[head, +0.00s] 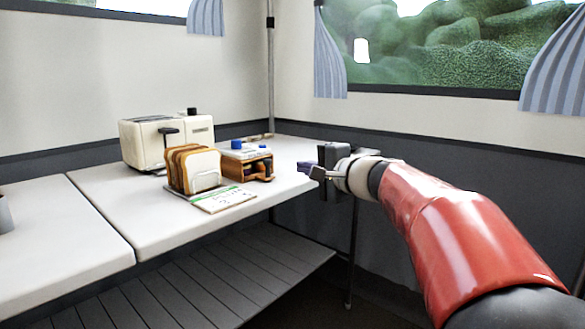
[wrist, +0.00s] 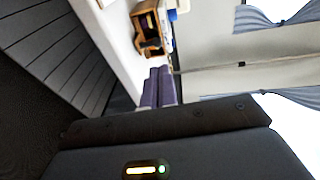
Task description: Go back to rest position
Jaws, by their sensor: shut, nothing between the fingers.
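My gripper (head: 316,171) is at the right end of the white table (head: 110,212) in the head view, at the end of my red arm. It points left toward the things on the table and holds nothing. In the wrist view its fingers (wrist: 158,88) lie together as dark purple-grey tips, with the table edge and a wooden box beyond them. I cannot tell from the head view how far the gripper is from the table edge.
A cream toaster (head: 145,145), bread slices in a rack (head: 192,170), a wooden box (head: 262,168) with blue-topped items and a flat card (head: 224,199) stand on the table. A slatted shelf (head: 200,285) lies below. Curtained windows line the walls.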

